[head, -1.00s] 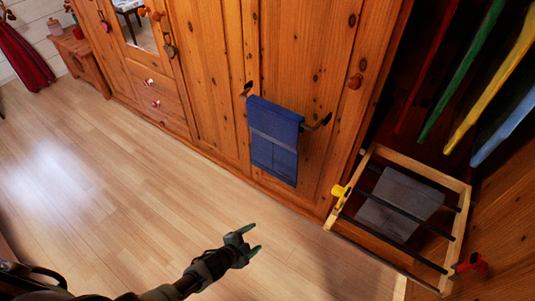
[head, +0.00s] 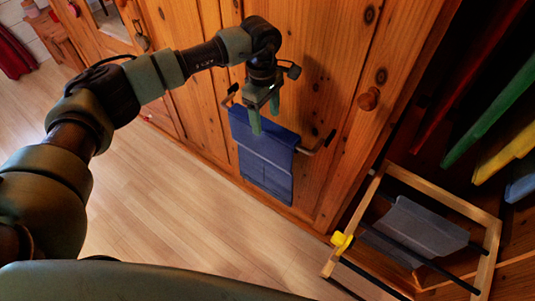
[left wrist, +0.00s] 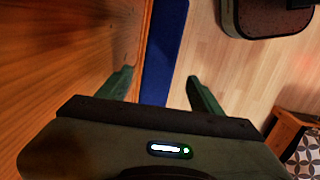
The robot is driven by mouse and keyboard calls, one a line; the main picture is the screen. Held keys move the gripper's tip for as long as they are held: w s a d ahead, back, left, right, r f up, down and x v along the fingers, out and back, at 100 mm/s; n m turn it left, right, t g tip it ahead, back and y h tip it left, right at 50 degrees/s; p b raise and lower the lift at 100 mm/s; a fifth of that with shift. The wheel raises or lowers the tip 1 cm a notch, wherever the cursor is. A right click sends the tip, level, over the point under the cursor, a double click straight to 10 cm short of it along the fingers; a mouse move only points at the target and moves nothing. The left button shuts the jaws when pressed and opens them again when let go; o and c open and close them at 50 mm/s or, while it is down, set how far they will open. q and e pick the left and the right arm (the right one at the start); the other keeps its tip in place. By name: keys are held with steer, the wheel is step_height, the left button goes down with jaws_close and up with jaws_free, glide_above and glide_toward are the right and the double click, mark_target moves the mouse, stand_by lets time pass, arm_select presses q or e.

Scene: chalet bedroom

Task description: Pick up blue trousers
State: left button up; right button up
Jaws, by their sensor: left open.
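The blue trousers (head: 268,160) hang folded over a bar on the wooden wardrobe door, with a lighter band across them. My left gripper (head: 265,120) is open above the top edge of the trousers, fingers pointing down. In the left wrist view the trousers (left wrist: 163,50) show as a blue strip between the two fingers of my left gripper (left wrist: 161,74). I cannot tell whether the fingers touch the cloth. My right gripper is not in view.
The bar's end (head: 330,138) sticks out right of the trousers. A pull-out wooden rack (head: 440,196) with a grey cloth (head: 420,232) stands at the lower right, with a yellow knob (head: 341,241). A door knob (head: 369,99) protrudes. Wooden floor (head: 150,210) is clear.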

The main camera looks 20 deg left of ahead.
arm_select(q)
steer(key=shift+w+a+f+b, duration=0.3)
steer(key=shift+w+a+b, duration=0.1)
steer(key=shift+a, duration=0.1)
steer(key=shift+s+f+y, duration=0.1)
steer(key=shift+f+y, duration=0.05)
steer(key=shift+y, duration=0.15)
step_height(320, 180, down, 6)
steer(key=shift+f+p, duration=0.15)
steer(key=shift+p, duration=0.65)
steer(key=shift+f, duration=0.4)
steer(key=shift+c, duration=0.6)
steer(key=shift+r, duration=0.1)
jaws_close()
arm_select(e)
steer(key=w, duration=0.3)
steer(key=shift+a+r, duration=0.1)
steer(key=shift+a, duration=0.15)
